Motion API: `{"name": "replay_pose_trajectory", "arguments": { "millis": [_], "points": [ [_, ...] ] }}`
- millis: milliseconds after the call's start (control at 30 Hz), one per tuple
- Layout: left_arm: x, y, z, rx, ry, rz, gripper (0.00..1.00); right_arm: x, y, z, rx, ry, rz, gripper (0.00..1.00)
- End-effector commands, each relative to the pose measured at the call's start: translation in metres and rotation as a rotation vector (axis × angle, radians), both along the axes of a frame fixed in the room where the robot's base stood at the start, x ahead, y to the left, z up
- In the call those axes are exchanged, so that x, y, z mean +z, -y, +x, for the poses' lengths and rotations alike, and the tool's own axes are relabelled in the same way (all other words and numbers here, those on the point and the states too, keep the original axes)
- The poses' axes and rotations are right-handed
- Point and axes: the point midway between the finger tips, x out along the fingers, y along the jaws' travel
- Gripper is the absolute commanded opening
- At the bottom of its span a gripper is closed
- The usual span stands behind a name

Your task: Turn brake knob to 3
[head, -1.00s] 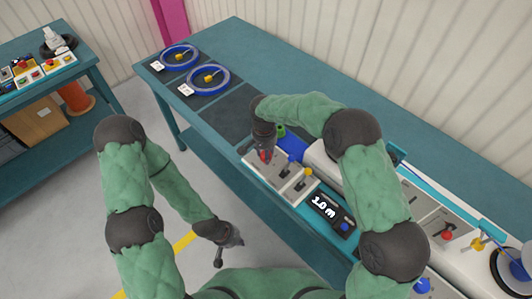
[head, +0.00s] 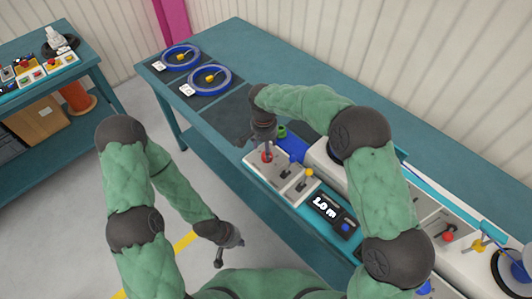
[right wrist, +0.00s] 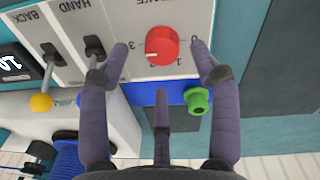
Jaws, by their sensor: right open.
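The red brake knob (right wrist: 162,45) sits on a grey panel marked BRAKE, with printed figures around it. A small white mark on the knob's left side points toward the 3. In the head view the knob (head: 267,157) shows just below my right gripper (head: 258,141). In the right wrist view my right gripper (right wrist: 160,60) is open, one finger on each side of the knob, with gaps between; it appears to be above the panel. My left gripper (head: 229,252) hangs low over the floor, away from the bench, fingers apart and empty.
Beside the knob are a HAND lever (right wrist: 94,45) and a yellow-tipped lever (right wrist: 41,102). A green knob (right wrist: 198,100) is near the panel's blue edge. A display (head: 325,206) reads 1.0 m. Two blue reels (head: 209,79) lie at the bench's far end.

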Motion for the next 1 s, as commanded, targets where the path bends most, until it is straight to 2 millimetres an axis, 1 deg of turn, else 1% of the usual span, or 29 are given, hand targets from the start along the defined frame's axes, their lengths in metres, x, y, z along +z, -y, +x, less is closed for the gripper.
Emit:
{"name": "replay_pose_trajectory", "arguments": {
  "millis": [33, 200, 300, 400, 567, 1000],
  "points": [
    [0.000, 0.000, 0.000, 0.000, 0.000, 0.000, 0.00, 0.012, -0.001, 0.001, 0.001, 0.003, 0.001, 0.63],
    [0.000, 0.000, 0.000, 0.000, 0.000, 0.000, 0.00, 0.043, -0.003, 0.000, 0.002, 0.000, 0.001, 0.63],
    [0.000, 0.000, 0.000, 0.000, 0.000, 0.000, 0.00, 0.056, -0.003, 0.000, 0.002, -0.001, 0.000, 0.63],
    [0.000, 0.000, 0.000, 0.000, 0.000, 0.000, 0.00, 0.065, -0.003, 0.000, 0.002, -0.002, 0.000, 0.63],
    [0.000, 0.000, 0.000, 0.000, 0.000, 0.000, 0.00, 0.071, -0.004, 0.000, 0.003, -0.005, -0.001, 0.63],
    [0.000, 0.000, 0.000, 0.000, 0.000, 0.000, 0.00, 0.071, -0.004, 0.000, 0.002, -0.004, -0.001, 0.63]
  ]
}}
